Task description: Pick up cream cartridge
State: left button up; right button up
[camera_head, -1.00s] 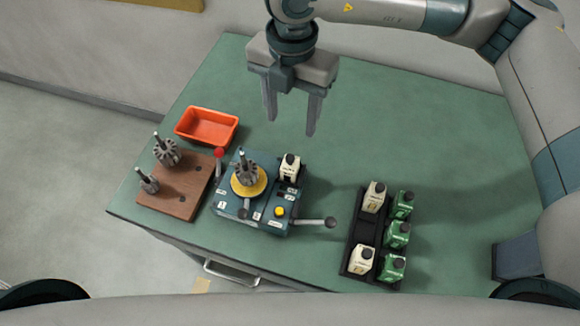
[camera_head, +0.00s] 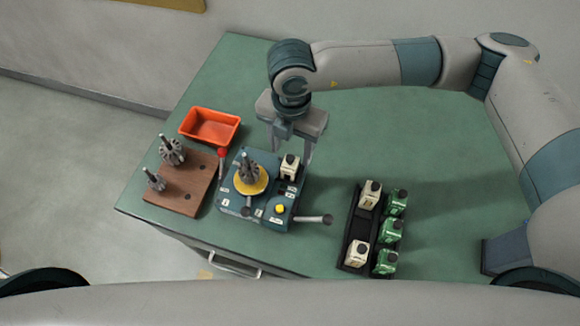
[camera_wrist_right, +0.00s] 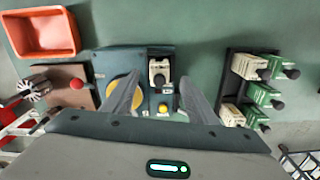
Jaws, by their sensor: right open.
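A cream cartridge (camera_head: 289,168) with a dark cap stands upright in the blue winding machine (camera_head: 268,213); it also shows in the right wrist view (camera_wrist_right: 159,70). Two more cream cartridges, an upper one (camera_head: 369,193) and a lower one (camera_head: 356,255), sit in the black rack (camera_head: 362,220). My right gripper (camera_head: 291,150) is open and empty, pointing down above the far side of the machine. In the right wrist view its fingers (camera_wrist_right: 162,80) spread to either side of the machine's cream cartridge, seemingly still above it. My left gripper is not in view.
Several green cartridges (camera_head: 391,229) line the rack's right side. An orange bin (camera_head: 211,127) and a wooden board (camera_head: 187,187) with grey armatures lie left of the machine. A lever (camera_head: 314,219) sticks out toward the rack. The green table (camera_head: 430,140) is clear at back right.

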aim_at(290, 158)
jog(key=shift+s+f+p, duration=0.2)
jog(key=shift+f+p, duration=0.45)
jog(key=shift+p, duration=0.2)
notch_tip(290, 158, down, 3)
jog(key=shift+s+a+r+p, duration=0.1)
jog(key=shift+a+p, duration=0.05)
jog(key=shift+p, duration=0.65)
jog(key=shift+f, duration=0.55)
jog(key=c, duration=1.3)
